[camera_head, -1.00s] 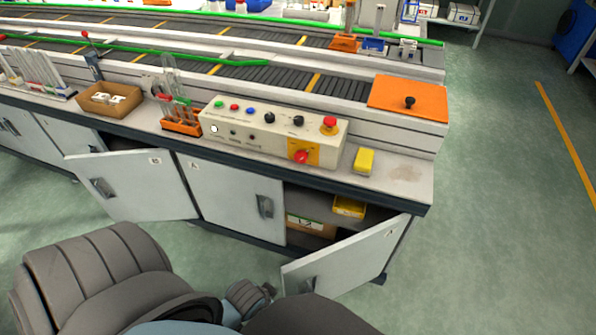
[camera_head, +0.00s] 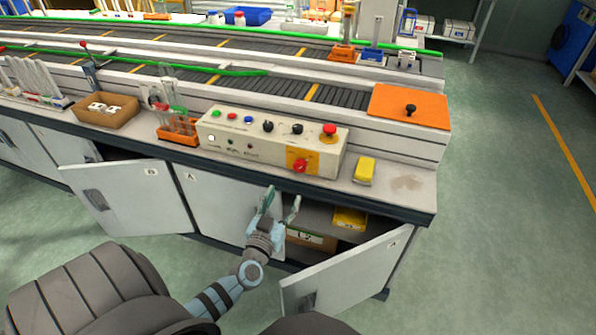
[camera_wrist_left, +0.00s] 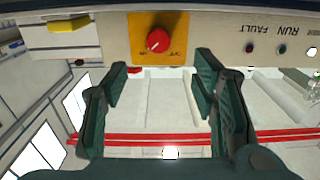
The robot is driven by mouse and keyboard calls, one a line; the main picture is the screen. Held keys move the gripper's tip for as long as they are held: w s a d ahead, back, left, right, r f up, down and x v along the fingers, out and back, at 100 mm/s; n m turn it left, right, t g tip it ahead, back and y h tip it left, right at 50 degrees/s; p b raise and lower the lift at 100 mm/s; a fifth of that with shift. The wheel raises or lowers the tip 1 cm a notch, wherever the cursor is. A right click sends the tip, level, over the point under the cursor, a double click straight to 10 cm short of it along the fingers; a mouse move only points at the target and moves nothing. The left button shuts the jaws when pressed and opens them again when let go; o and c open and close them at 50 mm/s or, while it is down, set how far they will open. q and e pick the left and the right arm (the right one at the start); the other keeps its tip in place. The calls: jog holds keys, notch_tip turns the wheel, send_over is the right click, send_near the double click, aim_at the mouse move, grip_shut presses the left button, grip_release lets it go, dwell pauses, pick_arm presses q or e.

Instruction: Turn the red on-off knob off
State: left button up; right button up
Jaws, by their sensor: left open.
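The red on-off knob (camera_head: 300,166) sits on a yellow plate (camera_head: 308,155) low on the front face of the beige control box (camera_head: 215,140). In the left wrist view the knob (camera_wrist_left: 158,40) is near the top, on its yellow plate (camera_wrist_left: 140,57), a little beyond the fingertips. My left gripper (camera_head: 282,200) is open and empty. It is in front of the bench edge, below and slightly left of the knob, apart from it. My right gripper is not in view.
A red mushroom button (camera_head: 330,130) stands on the box top above the knob. A yellow block (camera_head: 364,168) lies to the right. An orange rack with tubes (camera_head: 180,135) is to the left. Open cabinet doors (camera_head: 350,268) stick out below the bench.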

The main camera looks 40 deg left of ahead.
aim_at(299, 169)
pick_arm(q)
jog(key=b+x, duration=0.4)
jog(key=x, duration=0.8)
jog(key=shift+f, duration=0.15)
jog(key=shift+w, duration=0.2)
jog(key=shift+c, duration=0.3)
jog(key=c, duration=1.1)
